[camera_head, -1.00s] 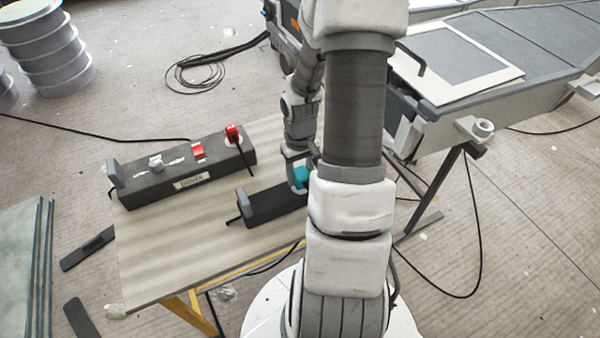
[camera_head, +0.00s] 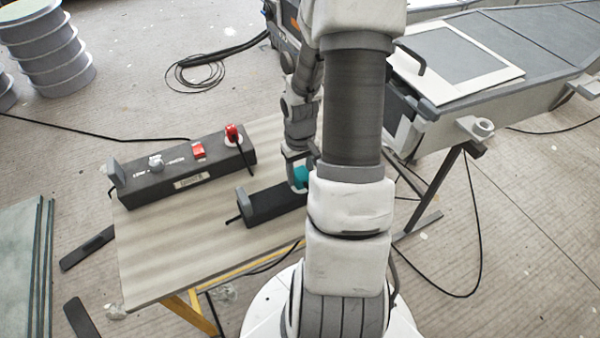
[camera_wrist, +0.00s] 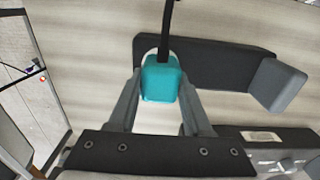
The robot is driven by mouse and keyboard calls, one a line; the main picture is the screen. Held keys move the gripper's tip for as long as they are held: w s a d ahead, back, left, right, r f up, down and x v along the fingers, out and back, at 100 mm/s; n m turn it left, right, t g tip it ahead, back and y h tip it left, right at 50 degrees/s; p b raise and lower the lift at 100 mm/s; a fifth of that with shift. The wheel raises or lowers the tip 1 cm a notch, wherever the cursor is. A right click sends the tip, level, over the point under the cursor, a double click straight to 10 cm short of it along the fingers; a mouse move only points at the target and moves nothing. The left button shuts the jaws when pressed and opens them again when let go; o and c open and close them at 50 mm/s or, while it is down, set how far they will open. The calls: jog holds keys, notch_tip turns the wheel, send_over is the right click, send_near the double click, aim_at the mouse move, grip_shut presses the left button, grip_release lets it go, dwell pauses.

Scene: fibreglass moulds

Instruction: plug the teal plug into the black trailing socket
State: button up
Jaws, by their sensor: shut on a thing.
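The teal plug (camera_wrist: 161,82) is between the fingers of my gripper (camera_wrist: 160,88) in the wrist view, with a black cable running up from it. In the head view the teal plug (camera_head: 301,175) shows just left of my arm, with my gripper (camera_head: 297,168) around it. The black trailing socket (camera_wrist: 215,62) lies under the plug, which is over one end of it; I cannot tell whether the plug is seated. In the head view the left part of the black trailing socket (camera_head: 272,204) shows, and my arm hides its right end.
A larger dark box (camera_head: 175,180) with a red plug, a red switch and a grey knob stands at the back left of the table (camera_head: 165,255). The table's front left is bare. A long grey mould (camera_head: 520,50) stands at the right.

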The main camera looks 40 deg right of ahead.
jog(key=shift+f+b, duration=0.3)
jog(key=shift+f, duration=0.2)
jog(key=o, duration=1.3)
notch_tip(320, 180, up, 17)
jog(key=p, duration=0.4)
jog(key=shift+r, duration=0.2)
